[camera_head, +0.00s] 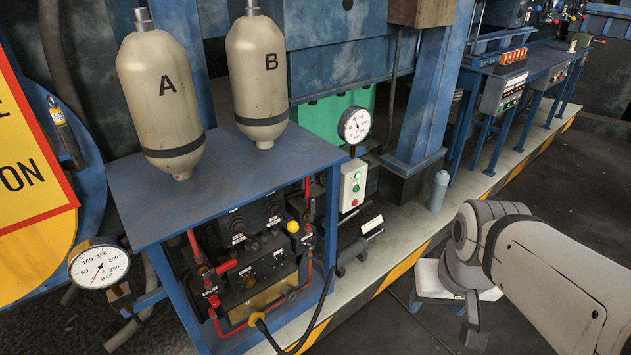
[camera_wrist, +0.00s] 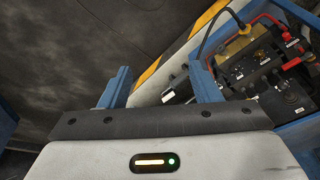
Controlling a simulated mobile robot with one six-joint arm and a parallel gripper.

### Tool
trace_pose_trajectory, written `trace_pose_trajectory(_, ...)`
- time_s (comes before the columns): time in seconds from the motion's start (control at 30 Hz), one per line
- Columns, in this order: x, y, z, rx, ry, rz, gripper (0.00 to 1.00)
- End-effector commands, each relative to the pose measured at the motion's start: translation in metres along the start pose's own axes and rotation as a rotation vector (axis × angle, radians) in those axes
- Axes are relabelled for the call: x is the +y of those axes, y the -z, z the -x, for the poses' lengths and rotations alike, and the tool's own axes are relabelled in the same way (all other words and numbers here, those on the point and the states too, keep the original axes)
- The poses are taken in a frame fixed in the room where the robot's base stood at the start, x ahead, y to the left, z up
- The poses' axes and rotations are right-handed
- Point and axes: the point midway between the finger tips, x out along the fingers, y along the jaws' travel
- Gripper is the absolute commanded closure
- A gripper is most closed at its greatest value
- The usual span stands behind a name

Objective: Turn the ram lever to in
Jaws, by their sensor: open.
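The hydraulic control panel (camera_head: 262,262) sits under the blue bench (camera_head: 225,185) in the head view. It carries a lever with a yellow knob (camera_head: 292,227), red handles (camera_head: 226,267) and black knobs. Its small labels are too small to read, so I cannot tell which part is the ram lever. The panel also shows at the upper right of the wrist view (camera_wrist: 262,75), upside down. My gripper (camera_wrist: 160,82) is open and empty, its two blue fingers wide apart. In the head view my arm is at the right, well away from the panel, and the fingers are not clear.
Tanks A (camera_head: 165,95) and B (camera_head: 258,75) stand on the bench. A pressure gauge (camera_head: 99,266) is at lower left, another (camera_head: 354,125) behind the bench. A green-button box (camera_head: 352,186) and grey cylinder (camera_head: 438,191) stand behind. Dark floor at the front right is open.

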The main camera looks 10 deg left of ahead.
Motion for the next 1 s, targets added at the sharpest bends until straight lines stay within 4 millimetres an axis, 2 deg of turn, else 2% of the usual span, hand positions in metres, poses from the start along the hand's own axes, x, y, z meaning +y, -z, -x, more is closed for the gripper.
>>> trace_pose_trajectory(0.07,0.001,0.003,-0.003,0.007,-0.004,0.003,0.48)
trace_pose_trajectory(0.17,0.005,0.021,-0.018,0.058,-0.025,0.022,0.48)
trace_pose_trajectory(0.27,0.009,0.058,-0.044,0.165,-0.061,0.066,0.48)
trace_pose_trajectory(0.33,0.008,0.093,-0.066,0.269,-0.084,0.117,0.48)
trace_pose_trajectory(0.47,-0.006,0.159,-0.102,0.475,-0.094,0.231,0.48)
trace_pose_trajectory(0.6,-0.038,0.218,-0.14,0.689,-0.046,0.365,0.48)
trace_pose_trajectory(0.7,-0.073,0.249,-0.166,0.833,0.033,0.469,0.48)
trace_pose_trajectory(0.83,-0.124,0.273,-0.201,1.006,0.179,0.597,0.48)
trace_pose_trajectory(1.0,-0.189,0.275,-0.239,1.186,0.428,0.73,0.48)
